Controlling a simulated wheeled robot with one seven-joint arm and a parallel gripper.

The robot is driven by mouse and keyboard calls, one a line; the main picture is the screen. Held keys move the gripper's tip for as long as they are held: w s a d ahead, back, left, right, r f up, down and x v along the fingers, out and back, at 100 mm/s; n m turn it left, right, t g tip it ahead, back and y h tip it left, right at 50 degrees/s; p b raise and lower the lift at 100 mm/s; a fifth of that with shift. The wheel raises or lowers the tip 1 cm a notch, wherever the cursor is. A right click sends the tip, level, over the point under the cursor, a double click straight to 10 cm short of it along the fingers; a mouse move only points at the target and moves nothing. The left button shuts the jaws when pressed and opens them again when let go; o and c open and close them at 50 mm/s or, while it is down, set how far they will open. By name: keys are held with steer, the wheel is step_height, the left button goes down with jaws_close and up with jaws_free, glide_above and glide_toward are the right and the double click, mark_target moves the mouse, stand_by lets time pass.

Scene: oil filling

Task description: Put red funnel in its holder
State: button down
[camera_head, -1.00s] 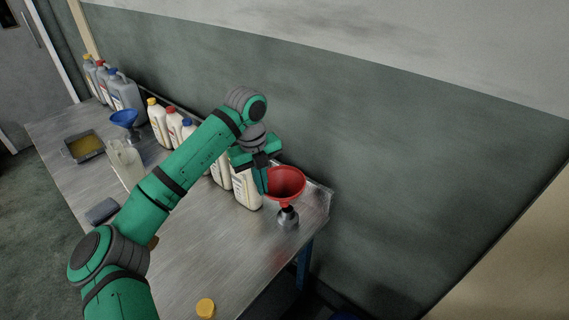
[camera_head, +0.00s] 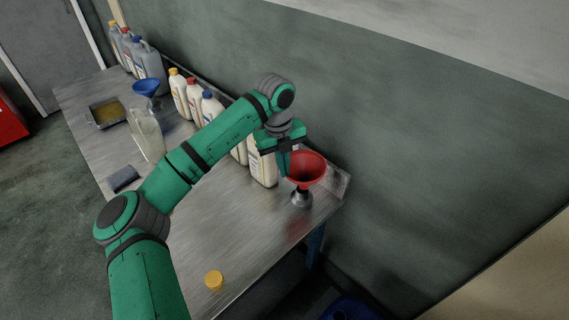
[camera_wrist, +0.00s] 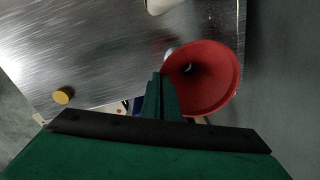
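The red funnel (camera_head: 307,168) is roughly upright, wide mouth up, near the table's right end. Its narrow lower end lines up with a small grey metal holder (camera_head: 301,199) on the table. I cannot tell whether the spout is seated inside it. My gripper (camera_head: 284,165) points down at the funnel's left rim, its fingers close together on that rim. In the wrist view the fingers (camera_wrist: 161,96) meet the left edge of the funnel (camera_wrist: 205,78), whose inside and dark hole show. The holder is hidden there.
A white bottle (camera_head: 264,166) stands just left of my gripper, in a row of several bottles along the wall. A blue funnel (camera_head: 147,88), a tray (camera_head: 107,113) and a clear jug (camera_head: 148,135) are farther left. A yellow cap (camera_head: 214,280) lies near the front edge. The table's front middle is clear.

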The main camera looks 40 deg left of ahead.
steer(key=shift+s+a+f, duration=0.15)
steer(key=shift+s+f, duration=0.1)
stand_by(1.0)
steer(key=shift+w+f, duration=0.1)
steer(key=shift+f, duration=1.5)
stand_by(0.3)
steer(key=c, duration=2)
jaws_free()
steer(key=r, duration=0.7)
steer(key=s+r, duration=0.1)
steer(key=r, duration=0.2)
steer(key=shift+a+r, duration=0.15)
steer(key=shift+r, duration=0.25)
